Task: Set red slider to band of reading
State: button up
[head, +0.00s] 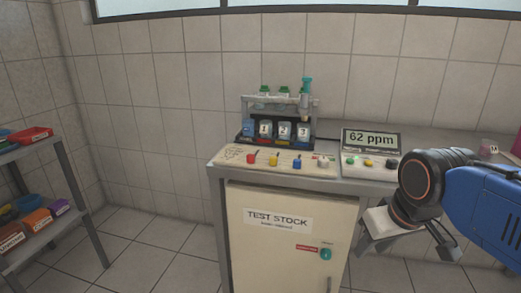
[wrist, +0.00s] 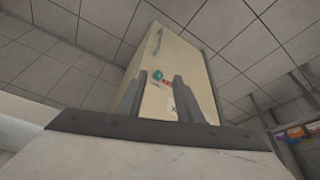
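The display (head: 370,140) at the right of the bench reads "62 ppm". Which red piece is the slider, and any band marks, are too small to tell. My gripper (head: 408,246) hangs right of and below the bench top, apart from both panels. Its two fingers stand apart and empty in the wrist view (wrist: 159,85).
A rack (head: 278,101) with labelled containers stands behind the board. The cabinet (head: 280,250), marked "TEST STOCK", is below; its teal knob also shows in the wrist view (wrist: 158,75). Shelves with coloured bins (head: 37,219) stand at left. Floor between them is clear.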

jog(key=w+a+r+n+g, duration=0.1)
jog(key=w+a+r+n, duration=0.25)
jog(key=w+r, duration=0.65)
notch_tip(320, 180, up, 18)
jog(key=n+g, duration=0.3)
jog(key=n, duration=0.7)
send_over(251, 155)
jog(key=shift+m, duration=0.25)
notch_tip(251, 155, down, 18)
jog(key=shift+w+r, duration=0.1)
jog(key=shift+w, duration=0.05)
grip_shut()
